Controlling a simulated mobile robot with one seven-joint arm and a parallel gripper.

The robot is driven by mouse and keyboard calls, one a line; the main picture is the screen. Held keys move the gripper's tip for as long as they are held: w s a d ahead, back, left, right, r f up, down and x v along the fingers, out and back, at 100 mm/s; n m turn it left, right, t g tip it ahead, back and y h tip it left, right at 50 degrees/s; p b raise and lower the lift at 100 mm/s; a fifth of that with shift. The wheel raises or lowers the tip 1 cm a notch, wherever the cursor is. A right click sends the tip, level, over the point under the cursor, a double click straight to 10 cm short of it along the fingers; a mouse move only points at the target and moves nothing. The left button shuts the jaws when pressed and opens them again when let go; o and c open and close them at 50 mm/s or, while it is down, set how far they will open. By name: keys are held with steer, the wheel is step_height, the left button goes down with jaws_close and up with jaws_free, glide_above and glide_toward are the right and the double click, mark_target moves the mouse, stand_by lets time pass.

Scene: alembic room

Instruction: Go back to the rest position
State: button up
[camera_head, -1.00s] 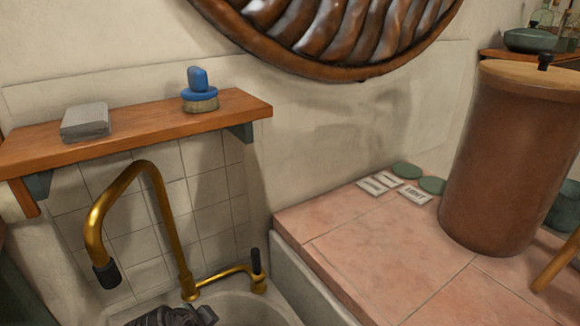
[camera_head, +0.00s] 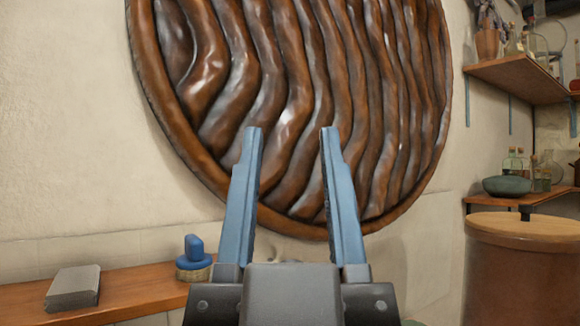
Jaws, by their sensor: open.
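My gripper (camera_head: 291,135) is in the lower middle of the head view, pointing up. Its two blue fingers stand apart with nothing between them. Behind the fingers is a large round brown wall piece (camera_head: 385,110) with wavy ridges. The lower part of my gripper hides part of the wall and the right end of the wooden shelf.
A wooden shelf (camera_head: 140,290) at lower left holds a grey block (camera_head: 73,288) and a blue-handled brush (camera_head: 194,258). A brown barrel with a wooden lid (camera_head: 525,231) stands at right. Wall shelves (camera_head: 520,78) with bottles and a green pot (camera_head: 506,186) are at upper right.

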step_height(320, 180, up, 34)
steer(key=p, duration=3.3)
steer(key=shift+f+p, duration=0.2)
steer(key=shift+p, duration=0.15)
